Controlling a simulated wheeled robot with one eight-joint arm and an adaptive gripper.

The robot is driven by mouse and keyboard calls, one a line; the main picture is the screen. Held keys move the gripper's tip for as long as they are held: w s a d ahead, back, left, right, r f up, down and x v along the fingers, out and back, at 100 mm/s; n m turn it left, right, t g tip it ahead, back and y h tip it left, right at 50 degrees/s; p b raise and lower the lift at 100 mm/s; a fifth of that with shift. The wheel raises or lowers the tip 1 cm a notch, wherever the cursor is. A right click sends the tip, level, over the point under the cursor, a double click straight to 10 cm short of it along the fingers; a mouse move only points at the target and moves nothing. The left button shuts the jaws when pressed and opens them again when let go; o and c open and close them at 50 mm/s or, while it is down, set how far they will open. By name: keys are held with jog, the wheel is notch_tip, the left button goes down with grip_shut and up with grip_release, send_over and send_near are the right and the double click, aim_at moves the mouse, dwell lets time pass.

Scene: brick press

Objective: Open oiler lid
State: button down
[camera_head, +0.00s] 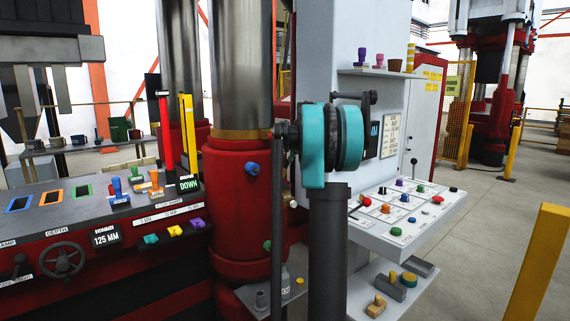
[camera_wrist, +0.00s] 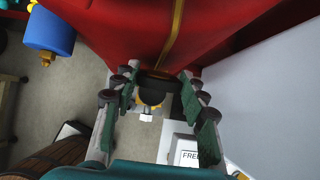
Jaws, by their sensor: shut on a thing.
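In the wrist view my gripper (camera_wrist: 157,74) reaches toward the base of the red cylinder (camera_wrist: 120,25). Its two fingers with green pads stand apart, with a small dark lid-like part (camera_wrist: 155,84) between their tips. A round dark piece with a yellow rim (camera_wrist: 150,98) and a small white block show just below it. I take this for the oiler and its lid; its label cannot be read, and whether the lid is raised cannot be told. In the head view my teal arm stands before the red cylinder (camera_head: 236,200), and my fingertips cannot be made out there.
A blue knob (camera_wrist: 50,32) sticks out at the upper left of the wrist view. A white box (camera_wrist: 187,155) with lettering is close to the right finger. In the head view a grey shelf (camera_head: 258,308) carries a small bottle (camera_head: 285,285), near the control panel (camera_head: 440,210).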

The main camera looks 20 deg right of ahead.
jog(key=shift+w, duration=0.15)
jog(key=c, duration=0.8)
grip_release()
jog(key=shift+c, duration=0.2)
jog(key=v, duration=1.2)
jog(key=shift+a, duration=0.1)
jog(key=s+a+f+n+g, duration=0.1)
jog(key=s+a+f+n, duration=0.6)
jog(key=f, duration=0.3)
jog(key=s+a+f+n, duration=0.6)
jog(key=f+n, duration=0.2)
jog(key=f, duration=0.2)
jog(key=s+a+f+n+h, duration=0.1)
jog(key=s+a+f+n, duration=0.2)
jog(key=s+f+n, duration=0.5)
jog(key=s+a+f+n+g+h, duration=0.1)
jog(key=s+a+f+n, duration=0.3)
jog(key=s+f+n, duration=0.5)
jog(key=s+f, duration=0.5)
jog(key=s, duration=0.3)
jog(key=shift+s+a+f, duration=0.2)
jog(key=shift+s+a, duration=0.05)
jog(key=shift+s, duration=0.05)
